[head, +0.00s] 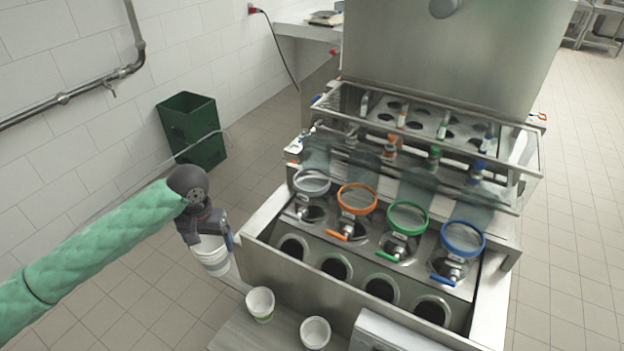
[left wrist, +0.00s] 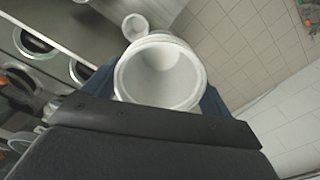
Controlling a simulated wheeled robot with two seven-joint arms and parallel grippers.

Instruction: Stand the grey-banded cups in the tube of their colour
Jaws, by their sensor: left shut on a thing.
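My left gripper (head: 212,232) is shut on a white cup (head: 213,259) and holds it in the air left of the machine. The held cup is upright, with a faint greyish band low on its side. In the left wrist view the open mouth of this cup (left wrist: 160,78) shows between the fingers, and it looks empty. The tubes have coloured rings: grey (head: 311,182), orange (head: 357,198), green (head: 408,217) and blue (head: 462,238). Two more white cups stand on the bench, one with a greenish band (head: 260,304), the other (head: 315,333) with its band unclear. My right gripper is out of view.
The steel machine has a row of dark round openings (head: 335,267) in front of the rings. A glass-fronted rack (head: 430,125) stands behind. A white box (head: 392,335) sits at the front, right of the cups. A green bin (head: 192,130) stands by the wall.

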